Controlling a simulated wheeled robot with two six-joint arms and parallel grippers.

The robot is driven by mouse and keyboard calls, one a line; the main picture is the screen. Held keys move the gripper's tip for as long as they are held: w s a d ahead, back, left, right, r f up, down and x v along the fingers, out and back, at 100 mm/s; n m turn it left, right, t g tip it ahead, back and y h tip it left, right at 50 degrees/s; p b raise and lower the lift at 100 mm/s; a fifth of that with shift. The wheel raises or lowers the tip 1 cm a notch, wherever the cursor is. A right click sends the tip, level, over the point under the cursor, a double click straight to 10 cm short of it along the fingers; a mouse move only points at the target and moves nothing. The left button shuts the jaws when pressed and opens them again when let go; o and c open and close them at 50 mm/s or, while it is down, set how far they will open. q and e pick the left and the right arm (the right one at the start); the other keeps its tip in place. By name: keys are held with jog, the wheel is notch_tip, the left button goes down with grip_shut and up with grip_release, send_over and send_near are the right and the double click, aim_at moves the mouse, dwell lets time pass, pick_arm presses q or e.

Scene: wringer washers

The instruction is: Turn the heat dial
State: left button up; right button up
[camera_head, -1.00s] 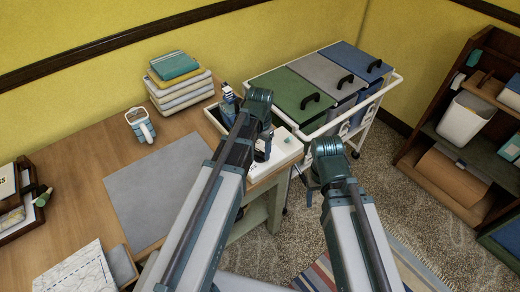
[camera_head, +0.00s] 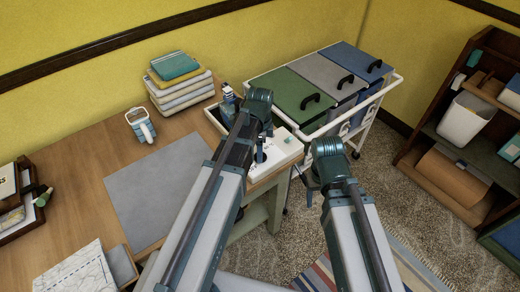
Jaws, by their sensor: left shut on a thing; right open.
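A white panel or shallow box (camera_head: 284,152) lies at the right end of the wooden table. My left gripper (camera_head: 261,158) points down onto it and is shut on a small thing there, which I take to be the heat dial. The dial itself is hidden by the gripper and my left arm, so its setting cannot be read. My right gripper (camera_head: 308,188) is open and empty, hanging beyond the table's right edge, apart from the panel.
A blue bottle (camera_head: 228,103) stands close behind my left arm. Folded towels (camera_head: 180,82), a light-blue iron-like object (camera_head: 141,125) and a grey mat (camera_head: 155,192) lie on the table (camera_head: 85,160). A cart with lidded bins (camera_head: 310,95) stands behind; shelves (camera_head: 470,130) stand right.

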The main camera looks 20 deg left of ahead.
pick_arm(q)
jog(key=m, duration=0.5)
jog(key=shift+m, duration=0.7)
jog(key=o, duration=1.4)
notch_tip(320, 180, up, 14)
jog(key=p, duration=1.4)
jog(key=shift+f, duration=0.1)
